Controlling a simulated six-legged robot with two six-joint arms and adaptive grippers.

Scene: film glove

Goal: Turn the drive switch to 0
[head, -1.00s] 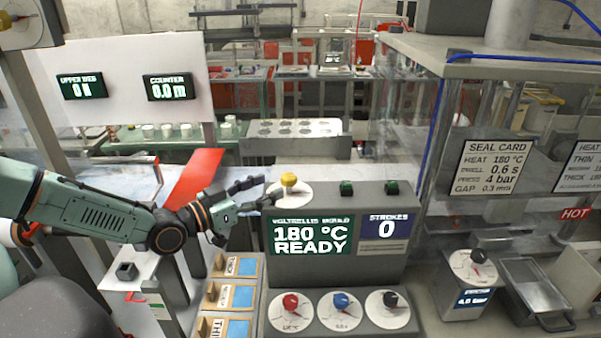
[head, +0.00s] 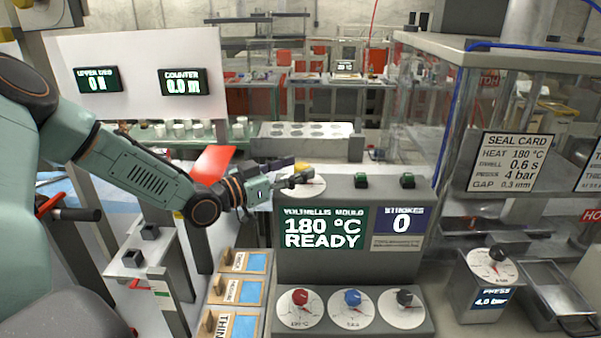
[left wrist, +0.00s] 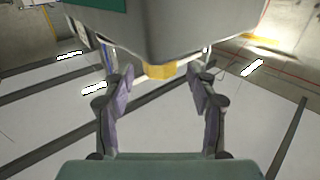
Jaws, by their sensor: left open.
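A yellow knob (head: 302,167) on a white round dial (head: 314,189) sits at the top left of the grey console (head: 320,268). I cannot read a label that names it the drive switch. My left gripper (head: 296,172) is at this knob, its fingers in front of and partly covering it. The left wrist view shows the left gripper (left wrist: 160,85) open, with the yellow knob (left wrist: 158,71) ahead in the gap between the fingertips. I cannot tell whether a finger touches it. The dial's markings and the knob's pointing are hidden. My right gripper is out of view.
Two green buttons (head: 361,181) stand right of the dial. Below are a screen (head: 318,228) reading 180 °C READY and red, blue and black knobs (head: 352,298). Wooden-framed cards (head: 235,292) lie left of the console. A clear-walled machine stands at right.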

